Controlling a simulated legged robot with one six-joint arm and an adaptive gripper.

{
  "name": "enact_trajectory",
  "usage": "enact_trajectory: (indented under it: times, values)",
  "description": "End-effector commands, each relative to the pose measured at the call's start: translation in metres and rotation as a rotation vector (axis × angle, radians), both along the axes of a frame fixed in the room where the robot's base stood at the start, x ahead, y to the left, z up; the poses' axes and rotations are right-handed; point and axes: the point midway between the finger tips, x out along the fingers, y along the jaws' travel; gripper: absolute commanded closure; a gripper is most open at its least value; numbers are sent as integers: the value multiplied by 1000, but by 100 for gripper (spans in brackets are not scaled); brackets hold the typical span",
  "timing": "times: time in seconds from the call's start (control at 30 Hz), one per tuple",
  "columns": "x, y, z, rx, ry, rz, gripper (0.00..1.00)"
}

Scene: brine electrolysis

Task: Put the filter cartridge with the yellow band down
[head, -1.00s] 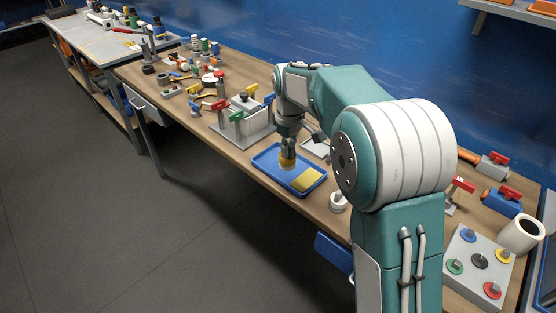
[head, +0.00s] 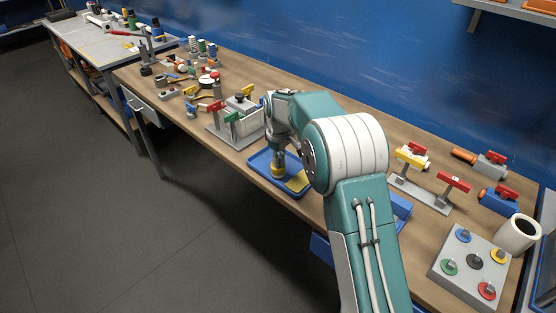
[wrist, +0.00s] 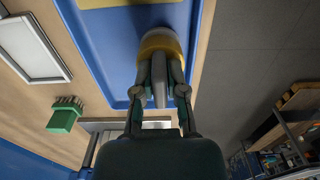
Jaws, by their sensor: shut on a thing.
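The filter cartridge with the yellow band (head: 278,171) is upright over the left part of the blue tray (head: 252,159) in the head view. In the wrist view its yellow band (wrist: 161,42) shows just beyond the fingers, with the blue tray (wrist: 108,45) around and behind it. My gripper (wrist: 161,88) is shut on the cartridge from above. Whether the cartridge's base touches the tray floor is hidden.
A yellow block (head: 298,181) lies in the tray, right of the cartridge. A green brush (wrist: 62,118) and a white-framed plate (wrist: 35,48) lie beside the tray. A button panel (head: 445,277) is at right.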

Motion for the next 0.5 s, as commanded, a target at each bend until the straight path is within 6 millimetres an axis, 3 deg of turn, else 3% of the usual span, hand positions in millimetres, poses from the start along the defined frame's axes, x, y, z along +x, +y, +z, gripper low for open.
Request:
enact_trajectory:
  times: [0.17, 0.2, 0.23, 0.5]
  values:
    - [0, 3, -3, -3, 0, 1, 100]
    - [0, 3, -3, -3, 1, 1, 66]
    - [0, 4, -3, -3, 1, 1, 52]
    - [0, 2, -3, -1, 1, 1, 49]
